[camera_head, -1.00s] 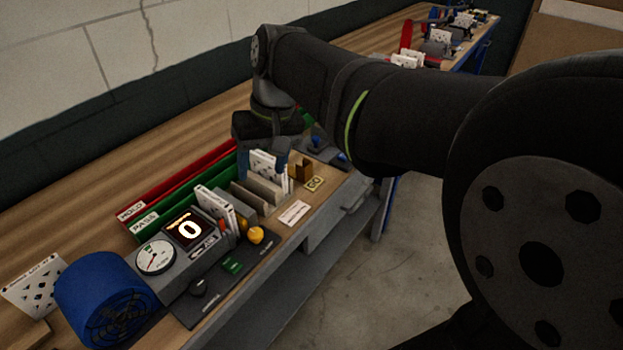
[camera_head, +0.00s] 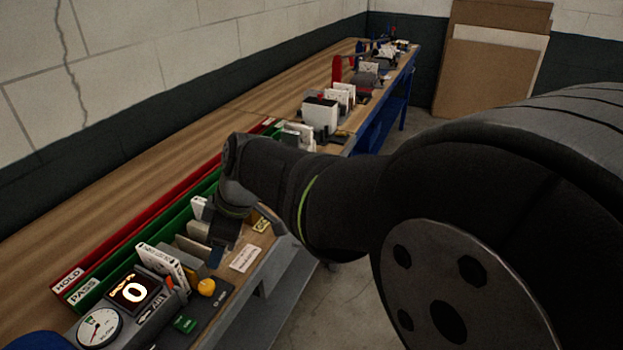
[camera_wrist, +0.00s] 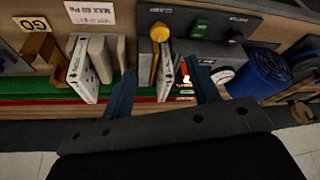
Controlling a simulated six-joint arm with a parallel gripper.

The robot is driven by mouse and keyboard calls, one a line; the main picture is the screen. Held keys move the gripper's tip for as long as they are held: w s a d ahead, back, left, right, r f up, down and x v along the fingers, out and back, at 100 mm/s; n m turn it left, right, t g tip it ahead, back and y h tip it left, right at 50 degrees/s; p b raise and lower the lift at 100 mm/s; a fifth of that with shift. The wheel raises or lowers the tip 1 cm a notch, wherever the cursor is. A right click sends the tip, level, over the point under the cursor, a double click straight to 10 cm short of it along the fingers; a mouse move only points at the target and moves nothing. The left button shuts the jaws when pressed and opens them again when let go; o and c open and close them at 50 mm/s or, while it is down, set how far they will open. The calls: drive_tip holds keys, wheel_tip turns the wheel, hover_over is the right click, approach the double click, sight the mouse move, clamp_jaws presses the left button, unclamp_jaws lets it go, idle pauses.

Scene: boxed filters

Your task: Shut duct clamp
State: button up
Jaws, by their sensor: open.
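The duct unit has a yellow-knobbed lever (camera_head: 206,287), taken as the clamp handle, at its near right end. In the wrist view the yellow lever (camera_wrist: 156,55) stands beside a white filter (camera_wrist: 165,78) in the duct slot. The filter also shows upright in the head view (camera_head: 160,262). My gripper (camera_head: 222,252) is above the bench, just behind and right of the knob. In the wrist view my gripper (camera_wrist: 163,76) is open and empty, with its blue fingers on either side of the filter and lever in the picture. Contact cannot be told.
A lit display (camera_head: 133,292) reads 0 beside a round gauge (camera_head: 98,328). A green button (camera_head: 185,324) sits on the dark panel. A green PASS tray (camera_head: 98,287) and a red HOLD tray (camera_head: 80,272) run behind.

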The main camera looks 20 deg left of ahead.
sight(207, 285)
drive_tip(key=x, duration=1.3)
drive_tip(key=shift+a+f, duration=0.1)
drive_tip(key=shift+f, duration=0.15)
drive_tip(key=c, duration=1)
drive_tip(key=shift+o, duration=0.2)
